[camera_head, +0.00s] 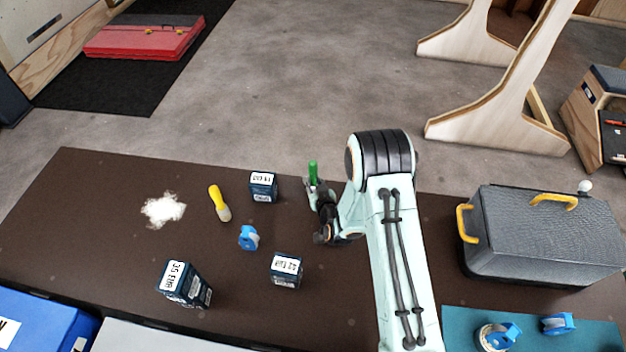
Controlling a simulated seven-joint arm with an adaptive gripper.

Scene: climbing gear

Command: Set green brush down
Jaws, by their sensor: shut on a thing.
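The green brush (313,172) is held upright in my gripper (314,188), which is shut on it. Its green part sticks up above the fingers; its lower end is hidden by the gripper. My gripper is over the far part of the dark brown table (110,220), right of a dark blue box. I cannot tell whether the brush touches the table.
A yellow brush (218,202) lies near a white powder pile (163,209). Dark blue boxes (263,186) (286,270) (185,283) and a blue tape dispenser-like item (249,237) stand around. A grey case (540,235) and teal mat (465,322) are at right.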

